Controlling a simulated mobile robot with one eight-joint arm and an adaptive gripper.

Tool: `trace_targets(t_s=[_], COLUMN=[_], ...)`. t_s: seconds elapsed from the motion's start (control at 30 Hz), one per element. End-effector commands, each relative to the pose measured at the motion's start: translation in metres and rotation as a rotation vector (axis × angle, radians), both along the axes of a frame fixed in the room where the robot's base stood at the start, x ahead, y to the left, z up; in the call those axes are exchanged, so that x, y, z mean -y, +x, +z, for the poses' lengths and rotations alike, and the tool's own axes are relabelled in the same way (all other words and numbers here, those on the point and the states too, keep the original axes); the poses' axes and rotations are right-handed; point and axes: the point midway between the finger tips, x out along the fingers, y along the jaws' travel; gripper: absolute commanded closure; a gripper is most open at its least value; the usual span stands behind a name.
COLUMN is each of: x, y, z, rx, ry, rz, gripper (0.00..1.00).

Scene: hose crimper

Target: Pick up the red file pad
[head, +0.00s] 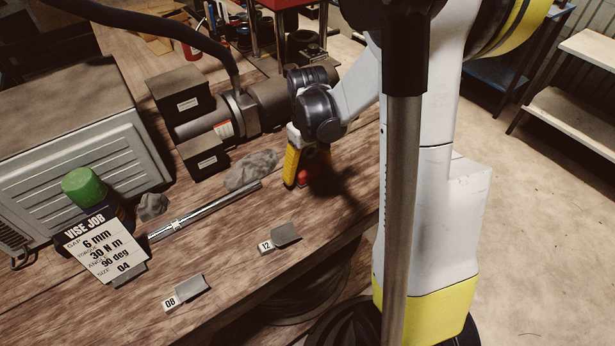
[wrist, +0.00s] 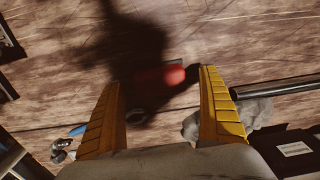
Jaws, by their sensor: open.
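The red file pad (wrist: 160,78) lies on the wooden bench, partly in the dark shadow of my arm. In the wrist view it shows between my two yellow fingers. In the head view only a small red part of it (head: 304,176) shows beside my finger. My gripper (head: 306,172) is open and points down over the pad. In the wrist view the gripper (wrist: 161,76) has a finger to each side of the pad, with wide gaps. I cannot tell how far the fingertips are above the bench.
A metal bar tool (head: 205,210) and a grey rag (head: 251,170) lie left of my gripper. A dark machine (head: 215,120) stands behind them. Tags 12 (head: 265,246) and 08 (head: 171,302) sit near the front edge with small grey plates. A job card (head: 103,248) stands at left.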

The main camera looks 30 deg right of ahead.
Motion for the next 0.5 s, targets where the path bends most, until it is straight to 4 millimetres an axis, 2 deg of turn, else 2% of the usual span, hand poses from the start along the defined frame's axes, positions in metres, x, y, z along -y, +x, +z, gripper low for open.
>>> trace_targets(t_s=[0.07, 0.23, 0.27, 0.43, 0.5], x=[0.0002, 0.0001, 0.0001, 0.0001, 0.0001], y=[0.0003, 0.0001, 0.0001, 0.0001, 0.0], z=[-0.0071, -0.0059, -0.0058, -0.0057, -0.0056], rx=[0.0, 0.0, 0.0, 0.0, 0.0], ry=[0.0, 0.0, 0.0, 0.0, 0.0], rz=[0.0, 0.0, 0.0, 0.0, 0.0], gripper=[0.12, 0.12, 0.17, 0.69, 0.77])
